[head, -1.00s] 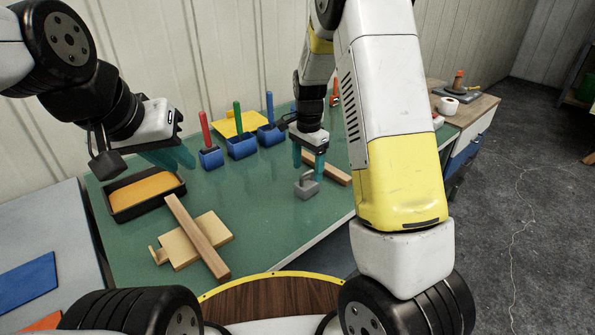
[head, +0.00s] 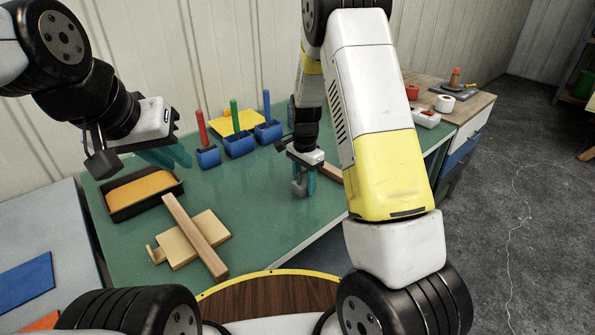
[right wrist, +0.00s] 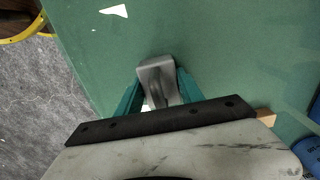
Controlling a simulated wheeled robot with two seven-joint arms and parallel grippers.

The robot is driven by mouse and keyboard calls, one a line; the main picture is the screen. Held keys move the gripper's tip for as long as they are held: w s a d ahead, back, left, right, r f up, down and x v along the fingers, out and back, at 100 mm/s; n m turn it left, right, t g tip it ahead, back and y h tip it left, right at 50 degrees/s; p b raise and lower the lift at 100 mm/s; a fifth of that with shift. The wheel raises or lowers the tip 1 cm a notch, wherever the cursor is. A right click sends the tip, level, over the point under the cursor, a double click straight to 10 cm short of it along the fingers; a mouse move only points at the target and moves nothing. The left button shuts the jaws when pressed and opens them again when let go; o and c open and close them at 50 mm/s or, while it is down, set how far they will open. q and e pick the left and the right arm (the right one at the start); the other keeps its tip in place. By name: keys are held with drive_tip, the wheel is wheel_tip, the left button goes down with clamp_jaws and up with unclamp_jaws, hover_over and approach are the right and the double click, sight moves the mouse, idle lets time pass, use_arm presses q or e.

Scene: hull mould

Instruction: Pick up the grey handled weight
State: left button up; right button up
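The grey handled weight (head: 298,187) stands on the green table top (head: 262,216), near its front right part. My right gripper (head: 305,188) is lowered over it. In the right wrist view the weight (right wrist: 156,75) sits between the two teal fingers (right wrist: 160,90), its handle toward the palm. The fingers are spread on either side of it, and I see no clear grip on the handle. In the head view the gripper hides part of the weight. My left gripper (head: 178,157) hangs above the table's left part, empty, its fingers looking apart.
A black tray with an orange pad (head: 145,192) lies at left. A wooden bar (head: 194,236) lies across a pale board (head: 216,227). Blue holders with coloured handles (head: 238,144) stand at the back by a yellow sheet (head: 226,122). Another wooden bar (head: 331,171) lies behind the right gripper.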

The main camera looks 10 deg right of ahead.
clamp_jaws()
drive_tip(key=shift+r, duration=0.1)
drive_tip(key=shift+w+r, duration=0.1)
